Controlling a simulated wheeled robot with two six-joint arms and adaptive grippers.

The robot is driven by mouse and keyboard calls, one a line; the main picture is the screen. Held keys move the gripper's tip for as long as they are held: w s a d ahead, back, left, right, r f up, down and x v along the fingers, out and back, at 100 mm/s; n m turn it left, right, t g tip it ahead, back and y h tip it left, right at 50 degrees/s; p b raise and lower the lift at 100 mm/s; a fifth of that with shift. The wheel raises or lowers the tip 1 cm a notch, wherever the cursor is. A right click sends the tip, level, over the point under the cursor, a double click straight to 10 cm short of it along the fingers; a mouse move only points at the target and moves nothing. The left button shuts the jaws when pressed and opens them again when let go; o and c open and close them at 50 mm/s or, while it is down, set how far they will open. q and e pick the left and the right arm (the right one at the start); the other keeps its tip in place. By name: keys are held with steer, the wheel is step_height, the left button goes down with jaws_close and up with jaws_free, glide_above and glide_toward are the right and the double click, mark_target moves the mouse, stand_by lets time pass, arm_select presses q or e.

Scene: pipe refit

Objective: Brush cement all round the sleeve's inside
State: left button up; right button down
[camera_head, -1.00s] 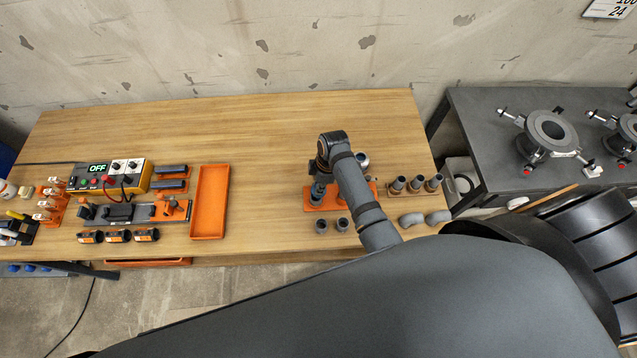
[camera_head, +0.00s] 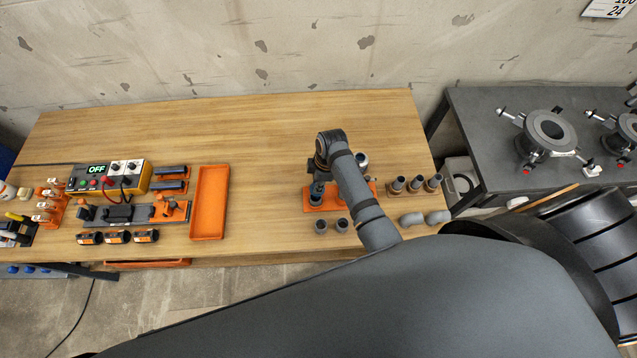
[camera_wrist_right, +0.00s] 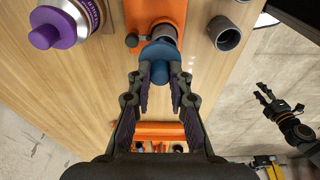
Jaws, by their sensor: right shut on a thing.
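My right gripper (camera_head: 317,188) is over the orange fixture (camera_head: 338,205) on the wooden table. In the right wrist view my right gripper (camera_wrist_right: 160,80) is shut on a blue brush handle (camera_wrist_right: 160,52). The handle's wide blue end meets the mouth of a grey sleeve (camera_wrist_right: 165,32) in the orange fixture. The bristles and the sleeve's inside are hidden. My left gripper (camera_wrist_right: 270,99) shows at the wrist view's right, apart from the table and apparently open.
Two loose grey fittings (camera_head: 331,226) stand in front of the fixture. Several grey pipe pieces (camera_head: 416,184) stand to its right, with grey elbows (camera_head: 427,218) in front. An empty orange tray (camera_head: 209,203) lies left. The table between tray and fixture is clear.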

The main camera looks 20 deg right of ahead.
steer(key=shift+w+a, duration=0.2)
steer(key=shift+a, duration=0.1)
stand_by(0.4)
steer(key=shift+a, duration=0.3)
stand_by(0.3)
steer(key=shift+s+a, duration=0.3)
stand_by(0.6)
steer(key=shift+s, duration=0.2)
steer(key=shift+s+d, duration=0.2)
steer(key=shift+s, duration=0.1)
stand_by(0.7)
steer(key=shift+s+d, duration=0.1)
steer(key=shift+d, duration=0.2)
steer(key=shift+d, duration=0.35)
stand_by(0.7)
steer(key=shift+w+d, duration=0.1)
steer(key=shift+w, duration=0.4)
stand_by(0.4)
steer(key=shift+a, duration=0.2)
